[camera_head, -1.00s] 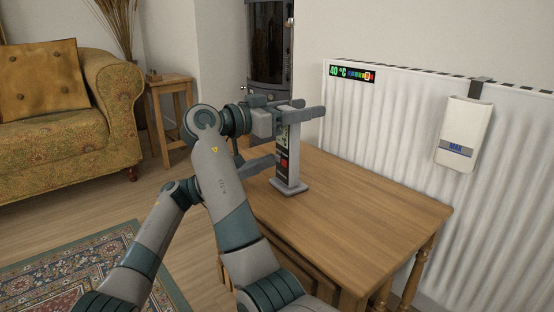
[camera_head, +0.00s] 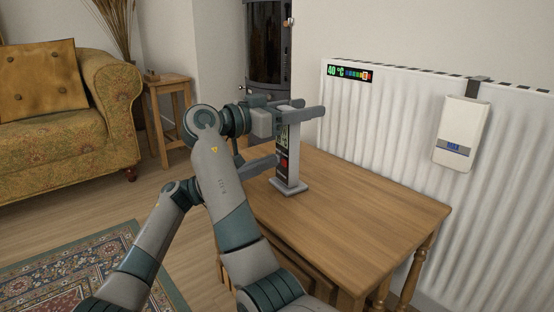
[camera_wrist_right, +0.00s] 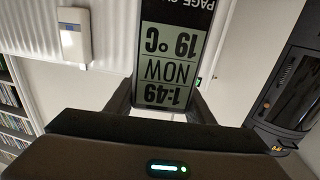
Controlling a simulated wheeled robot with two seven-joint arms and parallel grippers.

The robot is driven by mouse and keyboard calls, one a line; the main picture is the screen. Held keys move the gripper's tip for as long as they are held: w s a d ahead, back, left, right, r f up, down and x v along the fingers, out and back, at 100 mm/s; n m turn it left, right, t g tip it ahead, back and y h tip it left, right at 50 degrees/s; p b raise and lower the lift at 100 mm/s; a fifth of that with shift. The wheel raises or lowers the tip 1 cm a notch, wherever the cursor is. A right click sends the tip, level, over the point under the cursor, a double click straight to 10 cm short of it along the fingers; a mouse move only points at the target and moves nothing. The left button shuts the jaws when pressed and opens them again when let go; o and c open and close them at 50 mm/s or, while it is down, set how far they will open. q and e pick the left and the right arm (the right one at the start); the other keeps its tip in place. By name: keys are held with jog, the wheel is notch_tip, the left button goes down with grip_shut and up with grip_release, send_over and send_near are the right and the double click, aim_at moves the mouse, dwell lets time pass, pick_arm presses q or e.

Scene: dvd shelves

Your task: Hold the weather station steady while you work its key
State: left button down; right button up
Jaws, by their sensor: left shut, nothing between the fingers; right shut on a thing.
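The weather station (camera_head: 290,184) is a tall grey slab upright on a flat base on the wooden table (camera_head: 370,210). Its dark front faces left and carries a red patch (camera_head: 284,163), perhaps the key. My right gripper (camera_head: 297,109) is shut on the station's upper part. In the right wrist view, its fingers (camera_wrist_right: 160,104) flank the station's display (camera_wrist_right: 168,60), which reads upside down "1:49 NOW 19 °C" with "PAGE" beyond. My left gripper (camera_head: 273,160) is shut and empty, its tip close to the red patch. I cannot tell whether it touches.
A white radiator (camera_head: 400,130) stands along the table's far right side, with a temperature strip (camera_head: 349,73) and a hanging white box (camera_head: 460,133). The table's right part is clear. A sofa (camera_head: 60,130), a small side table (camera_head: 168,82) and a rug (camera_head: 90,262) are at left.

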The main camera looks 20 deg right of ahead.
pick_arm(q)
jog(key=shift+a, duration=0.25)
jog(key=shift+a, duration=0.15)
jog(key=shift+a+f, duration=0.1)
jog(key=shift+a, duration=0.4)
jog(key=shift+s+a, duration=0.2)
jog(key=shift+a, duration=0.45)
jog(key=shift+s+a, duration=0.25)
jog(key=shift+a, duration=0.35)
jog(key=shift+s+a, duration=0.2)
jog(key=shift+a, duration=0.45)
jog(key=shift+a, duration=0.1)
jog(key=shift+w+a+f, duration=0.3)
jog(key=shift+a+f, duration=0.7)
jog(key=shift+a, duration=0.1)
jog(key=shift+w+a+f, duration=0.25)
jog(key=shift+a+f, duration=0.7)
jog(key=shift+a, duration=0.1)
